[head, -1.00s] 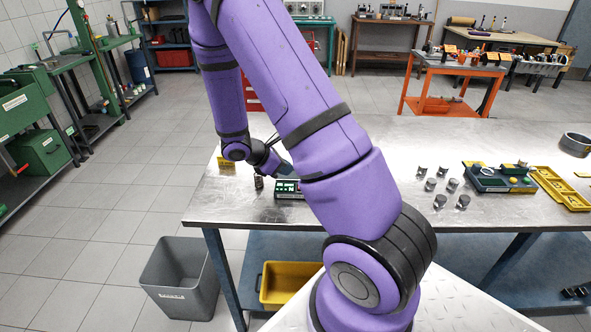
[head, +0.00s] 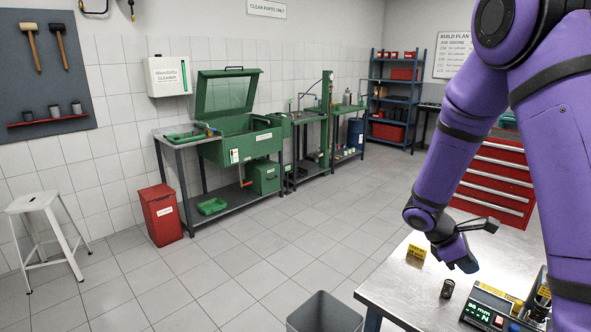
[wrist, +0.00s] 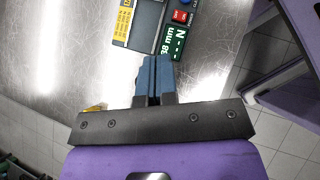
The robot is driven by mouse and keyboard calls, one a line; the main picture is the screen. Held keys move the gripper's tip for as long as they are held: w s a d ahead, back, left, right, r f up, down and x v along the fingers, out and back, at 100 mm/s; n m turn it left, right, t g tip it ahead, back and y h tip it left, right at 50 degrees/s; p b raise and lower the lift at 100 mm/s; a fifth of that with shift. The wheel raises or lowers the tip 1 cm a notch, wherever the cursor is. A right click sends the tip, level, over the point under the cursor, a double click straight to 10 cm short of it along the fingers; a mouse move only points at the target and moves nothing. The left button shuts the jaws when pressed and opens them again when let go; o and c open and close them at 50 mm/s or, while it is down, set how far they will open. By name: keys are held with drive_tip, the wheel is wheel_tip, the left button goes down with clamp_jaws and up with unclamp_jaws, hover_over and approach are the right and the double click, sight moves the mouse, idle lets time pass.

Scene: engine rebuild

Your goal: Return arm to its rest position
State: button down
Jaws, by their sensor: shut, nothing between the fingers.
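My purple arm comes down from the top right in the head view. My gripper (head: 468,262) hangs over the left end of the metal workbench (head: 400,290), with blue fingers pointing down. In the wrist view the gripper (wrist: 154,78) is shut, with its blue fingers together and nothing between them. Below it are a digital tester (head: 490,308) with a green display and a small dark cylinder (head: 447,288) standing upright on the bench. The tester also shows in the wrist view (wrist: 150,22), just past the fingertips.
A yellow tag (head: 416,255) stands at the bench's left edge. A grey bin (head: 325,312) is on the floor beside the bench. A green parts washer (head: 240,135), a red bin (head: 161,215) and a white stool (head: 40,235) stand along the left wall. The floor between is clear.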

drive_tip(key=s+a+r+m+t+y, duration=0.4)
drive_tip(key=s+a+r+m, duration=0.2)
drive_tip(key=s+r, duration=0.4)
drive_tip(key=s+a+r+m+t+y, duration=0.4)
drive_tip(key=s+r, duration=0.6)
drive_tip(key=r, duration=0.5)
drive_tip(key=a+m, duration=0.2)
drive_tip(key=a, duration=0.1)
drive_tip(key=shift+s+a+r+m+t, duration=0.25)
drive_tip(key=shift+s+a+m+t, duration=0.05)
drive_tip(key=shift+s+a, duration=0.1)
